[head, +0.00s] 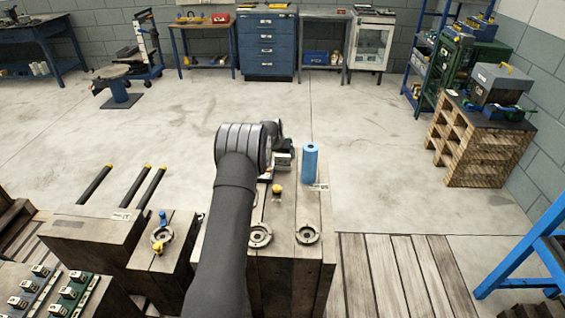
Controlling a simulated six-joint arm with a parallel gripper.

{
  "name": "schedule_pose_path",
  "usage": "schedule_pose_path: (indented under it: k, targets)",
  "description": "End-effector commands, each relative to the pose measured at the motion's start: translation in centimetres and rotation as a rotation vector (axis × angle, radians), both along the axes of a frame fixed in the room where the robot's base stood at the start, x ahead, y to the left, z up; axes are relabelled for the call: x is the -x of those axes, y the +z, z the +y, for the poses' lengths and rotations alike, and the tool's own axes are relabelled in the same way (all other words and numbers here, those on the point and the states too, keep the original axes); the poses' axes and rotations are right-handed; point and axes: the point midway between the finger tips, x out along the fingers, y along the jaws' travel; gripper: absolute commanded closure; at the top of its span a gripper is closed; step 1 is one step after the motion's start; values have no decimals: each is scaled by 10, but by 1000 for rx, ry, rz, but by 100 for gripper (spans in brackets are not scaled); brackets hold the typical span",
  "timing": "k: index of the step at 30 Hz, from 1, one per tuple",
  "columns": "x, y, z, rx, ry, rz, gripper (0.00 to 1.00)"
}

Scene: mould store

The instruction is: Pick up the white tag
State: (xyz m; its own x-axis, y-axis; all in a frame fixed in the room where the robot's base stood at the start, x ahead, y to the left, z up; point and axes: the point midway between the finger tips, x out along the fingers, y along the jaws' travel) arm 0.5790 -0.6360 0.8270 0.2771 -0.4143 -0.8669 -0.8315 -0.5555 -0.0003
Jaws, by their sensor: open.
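A small white tag (319,187) with dark marks lies on top of the wooden block (318,240), at the foot of a blue cylinder (310,162). Another small pale label (121,216) shows on the wooden block at the left; I cannot tell which one the task means. My gripper (270,174) is over the far part of the middle block, left of the blue cylinder and apart from the nearer tag. It is open, but my arm hides much of it, and its fingertips are hard to make out.
A yellow-topped knob (277,189) and metal rings (308,234) sit on the middle block. Dark rods with yellow ends (132,188) stick out at the left. A blue stand (540,250) is at the right. The concrete floor beyond is mostly clear.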

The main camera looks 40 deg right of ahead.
Motion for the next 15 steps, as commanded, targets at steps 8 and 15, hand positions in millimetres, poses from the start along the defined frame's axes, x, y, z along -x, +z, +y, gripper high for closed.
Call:
schedule_pose_path:
  k: [8, 15]
  targets:
    - [-6, -26, -17, -1, 0, 1, 12]
    - [-11, -41, -24, 0, 1, 0, 12]
